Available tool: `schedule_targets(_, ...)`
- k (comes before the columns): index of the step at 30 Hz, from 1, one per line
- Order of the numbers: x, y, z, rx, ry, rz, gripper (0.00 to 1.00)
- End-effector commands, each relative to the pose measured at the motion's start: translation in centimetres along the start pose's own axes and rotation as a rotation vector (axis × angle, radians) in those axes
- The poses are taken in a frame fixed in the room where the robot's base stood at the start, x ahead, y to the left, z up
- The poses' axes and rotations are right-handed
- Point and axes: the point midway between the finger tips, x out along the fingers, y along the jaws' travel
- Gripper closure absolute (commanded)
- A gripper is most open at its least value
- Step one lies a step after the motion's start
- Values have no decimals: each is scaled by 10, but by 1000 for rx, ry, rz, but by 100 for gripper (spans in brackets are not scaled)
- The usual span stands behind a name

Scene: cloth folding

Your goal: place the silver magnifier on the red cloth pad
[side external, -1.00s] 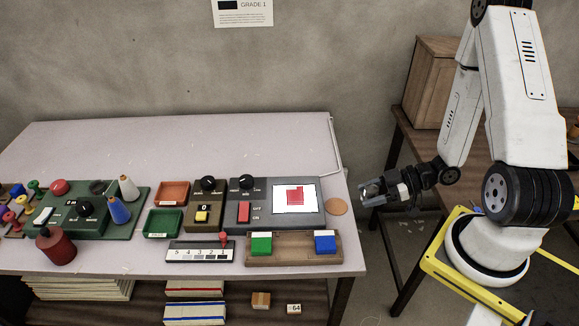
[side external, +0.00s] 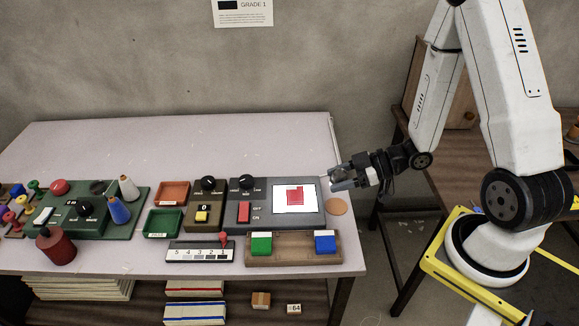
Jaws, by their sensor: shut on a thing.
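My gripper (side external: 337,178) is at the right end of the pale table, above the edge and close to the round tan disc. Its fingers are shut on a small greyish thing, too small and dark to identify for sure as the silver magnifier. I cannot make out a red cloth pad for certain. A red patch (side external: 295,196) shows on the white panel of a grey control box (side external: 255,213), left of my gripper.
The tan disc (side external: 336,207) lies at the table's right edge. A wooden tray (side external: 283,258) holds a green block (side external: 261,244) and a blue block (side external: 325,242). Red and green bins, cones and dials crowd the left. The table's back half (side external: 180,145) is clear.

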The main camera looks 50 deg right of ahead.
Motion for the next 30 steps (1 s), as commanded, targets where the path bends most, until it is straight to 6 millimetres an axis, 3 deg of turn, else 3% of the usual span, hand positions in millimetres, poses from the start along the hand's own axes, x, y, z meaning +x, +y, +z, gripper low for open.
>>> schedule_targets(19, 72, 65, 14, -2, 0, -1, 100)
schedule_targets(30, 107, 88, 44, 0, 0, -1, 100)
